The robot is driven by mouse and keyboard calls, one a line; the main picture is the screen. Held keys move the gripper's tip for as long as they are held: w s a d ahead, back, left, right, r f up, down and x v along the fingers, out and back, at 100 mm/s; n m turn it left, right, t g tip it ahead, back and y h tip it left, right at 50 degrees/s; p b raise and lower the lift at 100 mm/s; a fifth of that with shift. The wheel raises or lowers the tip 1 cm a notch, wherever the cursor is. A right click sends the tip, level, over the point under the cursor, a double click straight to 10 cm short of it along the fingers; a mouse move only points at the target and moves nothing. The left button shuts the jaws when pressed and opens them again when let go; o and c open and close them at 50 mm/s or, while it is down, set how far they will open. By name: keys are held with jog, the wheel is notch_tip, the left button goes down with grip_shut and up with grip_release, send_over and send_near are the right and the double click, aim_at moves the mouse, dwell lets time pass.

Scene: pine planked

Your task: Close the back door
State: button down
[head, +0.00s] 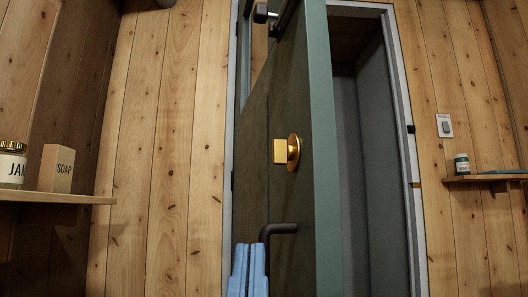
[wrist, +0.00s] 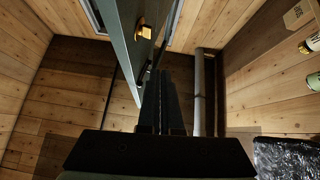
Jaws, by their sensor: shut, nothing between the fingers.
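The back door (head: 310,80) is dark green and stands ajar, swung out of its grey frame (head: 405,130), with its edge facing the head camera. A brass latch (head: 287,151) and a black lever handle (head: 278,230) sit on its left face. In the wrist view the door (wrist: 136,45) rises at the upper middle, with its brass latch (wrist: 146,27). My gripper (wrist: 161,72) is shut and empty, its black fingers pointing toward the door near the handle side. I cannot tell whether they touch it.
A wooden shelf (head: 60,197) at left holds a jar (head: 11,163) and a soap box (head: 58,168). A small shelf (head: 487,178) at right holds a small jar (head: 462,164).

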jog(key=w+a+r+n+g+h+p, duration=0.1)
jog(key=w+r+n+g+h+p, duration=0.3)
jog(key=p, duration=1.4)
jog(key=w+a+n+g+h+p, duration=0.15)
jog(key=w+g+p, duration=0.45)
jog(key=p, duration=1.2)
jog(key=s+a+r+n+g+h+p, duration=0.1)
jog(key=s+r+n+h+p, duration=0.4)
jog(key=p, duration=1.6)
jog(key=y+p, duration=0.2)
send_near(305, 162)
jog(key=w, duration=0.4)
jog(key=shift+w+d+n+p, duration=0.2)
jog(key=shift+d+n+p, duration=0.05)
jog(key=shift+d, duration=0.6)
jog(key=shift+w+d+n+p, duration=0.2)
jog(key=shift+d+p, duration=0.05)
jog(key=shift+d, duration=0.55)
